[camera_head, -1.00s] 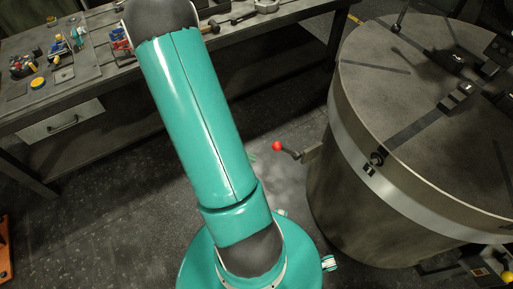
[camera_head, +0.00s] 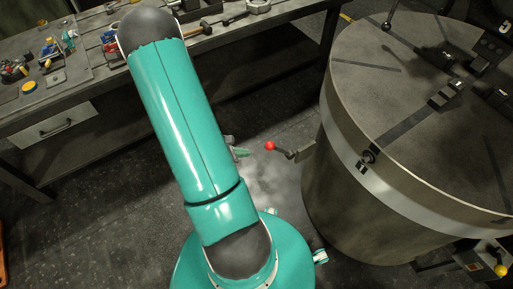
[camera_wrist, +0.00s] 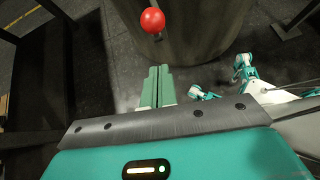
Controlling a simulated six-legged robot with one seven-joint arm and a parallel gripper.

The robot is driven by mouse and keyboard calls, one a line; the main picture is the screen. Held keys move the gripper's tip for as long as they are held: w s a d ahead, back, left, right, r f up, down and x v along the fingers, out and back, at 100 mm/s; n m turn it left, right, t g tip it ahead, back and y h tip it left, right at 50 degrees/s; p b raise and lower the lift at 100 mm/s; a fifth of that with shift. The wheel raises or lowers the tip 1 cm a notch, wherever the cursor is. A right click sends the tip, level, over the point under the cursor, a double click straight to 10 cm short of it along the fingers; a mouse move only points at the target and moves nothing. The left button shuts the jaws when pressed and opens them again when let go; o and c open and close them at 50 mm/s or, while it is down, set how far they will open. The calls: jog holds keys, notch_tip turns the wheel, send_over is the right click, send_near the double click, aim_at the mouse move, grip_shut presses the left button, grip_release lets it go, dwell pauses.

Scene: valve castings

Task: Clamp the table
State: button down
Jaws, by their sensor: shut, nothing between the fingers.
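The round table (camera_head: 400,110) is a large grey drum with slots in its top, standing at the right in the head view. A clamp lever with a red ball knob (camera_head: 271,146) sticks out from its left side. In the wrist view the red knob (camera_wrist: 153,20) is at the top, in front of the drum side (camera_wrist: 190,40). My gripper (camera_wrist: 157,72) shows two green fingers side by side, closed and empty, pointing toward the knob and apart from it. In the head view only a bit of my gripper (camera_head: 240,153) shows beside my arm, left of the knob.
A workbench (camera_head: 100,95) with tools and small parts runs along the back left. Black jaws (camera_head: 447,95) sit on the table top. A lever with a yellow knob (camera_head: 501,270) is at the lower right. Dark floor lies open between bench and drum.

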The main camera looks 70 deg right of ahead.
jog(key=shift+s+d+f, duration=0.15)
jog(key=shift+s+d, duration=0.75)
jog(key=shift+s, duration=0.2)
jog(key=shift+s+d+f, duration=0.15)
jog(key=shift+s+d, duration=0.7)
jog(key=shift+s, duration=0.25)
jog(key=s+d+r+t+y, duration=0.1)
jog(key=s+d+r, duration=0.5)
jog(key=d, duration=0.3)
jog(key=shift+s, duration=0.9)
jog(key=shift+a, duration=0.1)
